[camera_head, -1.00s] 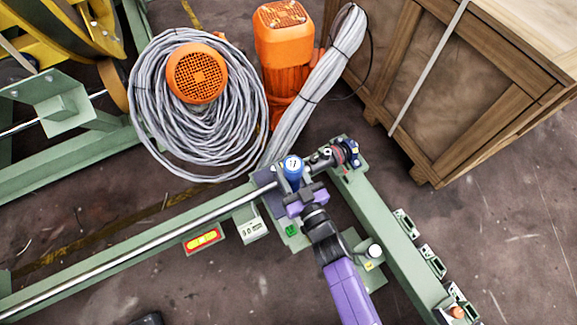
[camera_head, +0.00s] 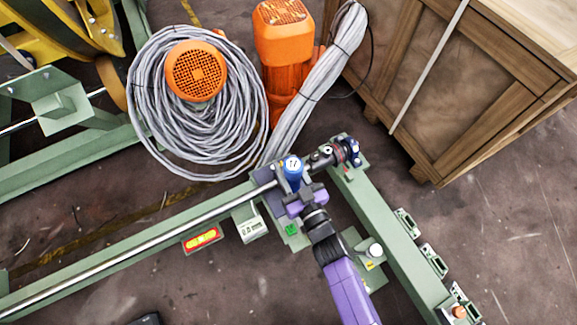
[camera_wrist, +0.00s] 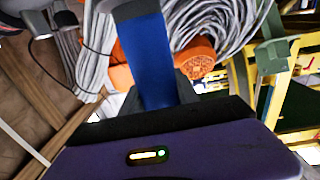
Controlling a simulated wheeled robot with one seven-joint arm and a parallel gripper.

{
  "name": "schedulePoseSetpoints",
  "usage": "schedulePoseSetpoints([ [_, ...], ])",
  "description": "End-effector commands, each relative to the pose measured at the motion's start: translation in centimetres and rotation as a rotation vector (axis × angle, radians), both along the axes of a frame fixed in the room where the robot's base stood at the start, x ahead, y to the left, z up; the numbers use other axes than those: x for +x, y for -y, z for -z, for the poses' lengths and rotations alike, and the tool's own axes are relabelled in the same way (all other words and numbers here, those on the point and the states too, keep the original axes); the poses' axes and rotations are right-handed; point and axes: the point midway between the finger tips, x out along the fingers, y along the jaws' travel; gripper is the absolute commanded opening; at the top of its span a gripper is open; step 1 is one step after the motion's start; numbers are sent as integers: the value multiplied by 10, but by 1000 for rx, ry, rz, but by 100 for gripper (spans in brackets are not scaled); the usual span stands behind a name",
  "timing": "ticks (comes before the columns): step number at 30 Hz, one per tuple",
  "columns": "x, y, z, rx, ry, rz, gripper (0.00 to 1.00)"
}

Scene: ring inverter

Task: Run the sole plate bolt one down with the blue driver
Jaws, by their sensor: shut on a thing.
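The blue driver (camera_head: 292,172) stands roughly upright over the plate area at the corner of the green frame, with a white round marked top. My gripper (camera_head: 302,194) is shut on the driver's body. In the wrist view the driver (camera_wrist: 146,60) rises as a blue column from between my gripper's fingers (camera_wrist: 160,98). The sole plate (camera_head: 273,204) shows as a dark block beside the shaft. Sole plate bolt one and the driver's lower tip are hidden under the driver and gripper.
A long steel shaft (camera_head: 140,247) runs along the green frame (camera_head: 395,250) to a coupling (camera_head: 325,157) close to the driver. A readout (camera_head: 250,227) and a lit red-yellow panel (camera_head: 202,239) sit at the frame's front. Coiled grey cable (camera_head: 150,110), an orange motor (camera_head: 285,50) and a wooden crate (camera_head: 450,90) stand behind.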

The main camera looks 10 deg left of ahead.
Motion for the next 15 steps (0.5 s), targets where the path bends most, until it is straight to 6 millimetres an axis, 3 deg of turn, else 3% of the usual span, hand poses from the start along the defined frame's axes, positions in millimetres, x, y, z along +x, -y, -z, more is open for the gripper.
schedulePoseSetpoints([
  [15, 1, 0, 4, 2, 3, -1, 0],
])
